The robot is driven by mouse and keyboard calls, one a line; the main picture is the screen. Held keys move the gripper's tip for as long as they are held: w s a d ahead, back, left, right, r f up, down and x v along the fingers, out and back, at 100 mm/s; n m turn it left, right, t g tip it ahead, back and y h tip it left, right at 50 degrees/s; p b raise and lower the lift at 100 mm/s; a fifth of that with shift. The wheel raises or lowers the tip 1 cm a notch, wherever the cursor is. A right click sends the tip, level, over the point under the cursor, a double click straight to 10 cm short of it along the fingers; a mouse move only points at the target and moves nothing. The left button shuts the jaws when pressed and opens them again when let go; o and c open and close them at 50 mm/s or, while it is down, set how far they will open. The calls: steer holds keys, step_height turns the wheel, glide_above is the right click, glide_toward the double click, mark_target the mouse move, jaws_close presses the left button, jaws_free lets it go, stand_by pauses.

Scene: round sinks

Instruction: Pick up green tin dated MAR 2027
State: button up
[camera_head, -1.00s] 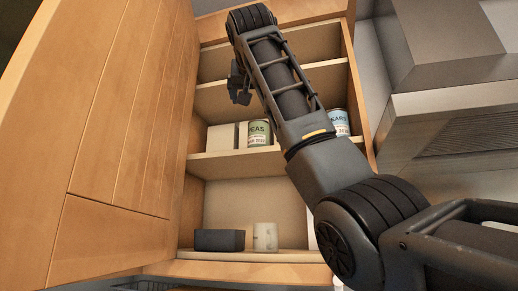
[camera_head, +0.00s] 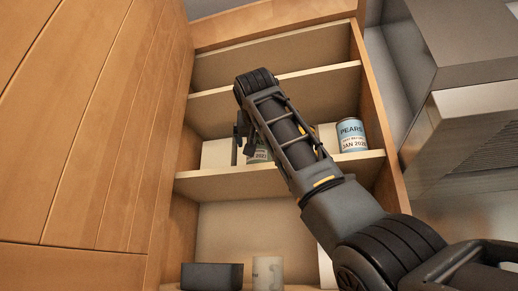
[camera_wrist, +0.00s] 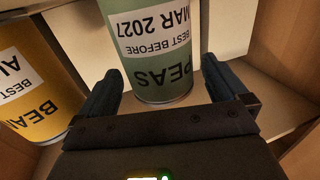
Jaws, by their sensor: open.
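My gripper (camera_wrist: 160,68) is open, with one dark finger at each side of the tin in the wrist view. The near part of the tin appears between the fingers, and I see no clear contact. In the head view my gripper (camera_head: 242,140) is in front of the shelf and mostly seen from the side.
A yellow beans tin (camera_wrist: 35,85) stands at the left in the wrist view. A blue PEARS tin (camera_head: 351,136) stands right on the same shelf. A pale box (camera_head: 217,153) is left of the green tin. A dark box (camera_head: 212,276) and white canister (camera_head: 268,273) are below. The cabinet door (camera_head: 90,130) is at left.

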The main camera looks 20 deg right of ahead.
steer(key=shift+x, duration=0.85)
steer(key=shift+a, duration=0.1)
steer(key=c, duration=1.2)
steer(key=shift+s+r, duration=0.1)
steer(key=shift+c, duration=0.6)
steer(key=shift+r, duration=0.1)
